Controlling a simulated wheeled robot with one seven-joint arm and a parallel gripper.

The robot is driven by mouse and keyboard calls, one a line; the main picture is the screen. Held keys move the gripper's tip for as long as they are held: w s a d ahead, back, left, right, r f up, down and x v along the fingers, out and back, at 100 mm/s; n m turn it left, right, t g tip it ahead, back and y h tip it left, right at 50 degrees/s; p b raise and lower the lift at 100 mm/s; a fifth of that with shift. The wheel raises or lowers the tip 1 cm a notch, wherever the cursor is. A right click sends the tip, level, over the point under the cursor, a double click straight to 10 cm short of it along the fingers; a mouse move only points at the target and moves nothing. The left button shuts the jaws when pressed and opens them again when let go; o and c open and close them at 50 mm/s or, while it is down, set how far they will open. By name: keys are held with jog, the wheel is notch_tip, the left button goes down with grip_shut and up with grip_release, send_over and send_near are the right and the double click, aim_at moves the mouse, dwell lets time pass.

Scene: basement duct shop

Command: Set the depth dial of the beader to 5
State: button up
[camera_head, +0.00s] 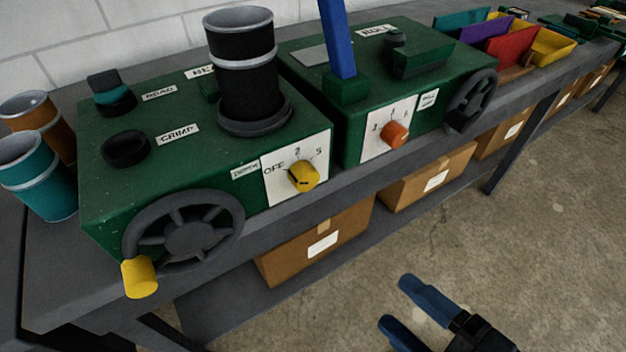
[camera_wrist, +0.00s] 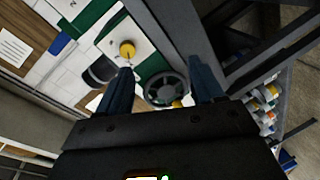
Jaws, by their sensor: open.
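The beader is the green machine (camera_head: 215,150) at the left on the bench, with BEAD and CRIMP labels. Its yellow depth dial (camera_head: 303,176) sits on a white plate marked OFF, 2 and 5 from left to right. A dark mark on the knob seems to lie toward OFF, but the exact setting is hard to read. My gripper (camera_head: 396,303) is open and empty, low over the floor in front of the bench, well apart from the dial. In the wrist view my gripper (camera_wrist: 159,66) shows both blue fingers spread; a yellow knob (camera_wrist: 127,49) appears beyond them, probably the dial.
A dark handwheel (camera_head: 190,230) with a yellow crank handle (camera_head: 139,277) projects from the beader's front. A second green machine (camera_head: 390,80) has an orange dial (camera_head: 395,134) and handwheel (camera_head: 471,101). Cardboard boxes (camera_head: 316,237) sit on the shelf below. The floor (camera_head: 540,220) in front is clear.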

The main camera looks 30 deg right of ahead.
jog(key=w+r+n+t, duration=0.1)
jog(key=w+r+n, duration=0.1)
jog(key=w+n, duration=0.55)
jog(key=n+t+p, duration=0.1)
jog(key=n+p, duration=0.1)
jog(key=n, duration=0.5)
send_near(308, 184)
jog(key=w, duration=0.2)
jog(key=shift+h, duration=0.5)
jog(key=w, duration=0.2)
jog(key=w+p, duration=0.1)
jog(key=w, duration=0.1)
jog(key=w+p, duration=0.1)
jog(key=w, duration=0.1)
jog(key=shift+w+a+f, duration=0.2)
jog(key=shift+w+a, duration=0.15)
jog(key=shift+w, duration=0.05)
jog(key=shift+c, duration=0.5)
jog(key=c, duration=1)
jog(key=shift+o, duration=0.2)
